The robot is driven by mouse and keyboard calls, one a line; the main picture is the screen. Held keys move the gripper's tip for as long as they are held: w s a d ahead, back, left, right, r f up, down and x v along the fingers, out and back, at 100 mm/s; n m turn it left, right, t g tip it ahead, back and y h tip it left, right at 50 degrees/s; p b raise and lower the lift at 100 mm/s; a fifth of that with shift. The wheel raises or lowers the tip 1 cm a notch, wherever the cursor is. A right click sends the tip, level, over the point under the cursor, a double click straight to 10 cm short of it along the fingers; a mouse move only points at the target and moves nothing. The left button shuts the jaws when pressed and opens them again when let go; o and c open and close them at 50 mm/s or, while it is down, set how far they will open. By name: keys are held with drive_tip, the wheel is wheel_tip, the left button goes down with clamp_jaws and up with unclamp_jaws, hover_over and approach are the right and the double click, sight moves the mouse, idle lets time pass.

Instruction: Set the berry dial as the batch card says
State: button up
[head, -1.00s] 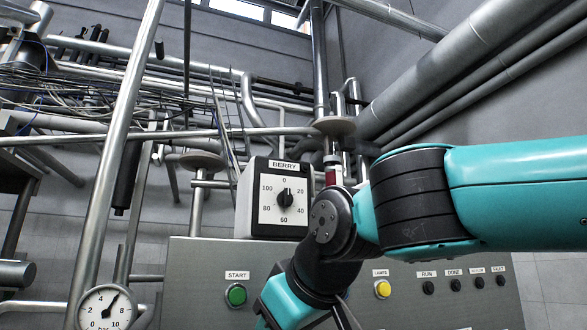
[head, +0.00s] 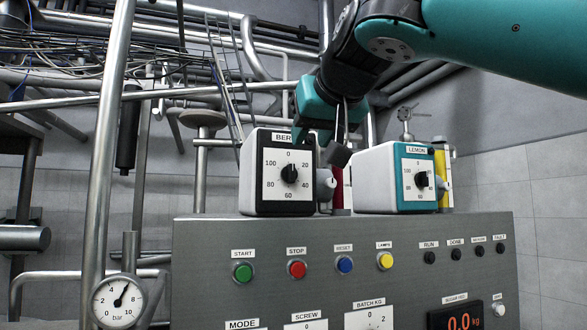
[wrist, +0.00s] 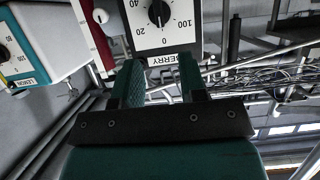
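The berry dial (head: 289,174) is a black knob on the white face of a box labelled BERRY (head: 250,190), on top of the grey panel. Its scale runs from 0 at the top round to 100, and its pointer appears to be at 0. The dial also shows upside down at the top of the wrist view (wrist: 159,13). My gripper (head: 320,146) is in front of the box's upper right, partly covering its label. In the wrist view its two fingers (wrist: 159,68) are apart with nothing between them. I see no batch card.
A teal-faced LEMON dial box (head: 398,182) stands to the right. Below, the grey panel (head: 205,250) carries START, STOP, RESET and LAMPS buttons, several indicators and a red weight display (head: 458,322). A pressure gauge (head: 119,300) and pipes are at left.

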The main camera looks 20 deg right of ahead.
sight(293, 166)
drive_tip(key=p+x, duration=0.1)
drive_tip(key=x, duration=0.9)
drive_tip(key=shift+p, duration=0.4)
drive_tip(key=shift+s, duration=0.1)
clamp_jaws()
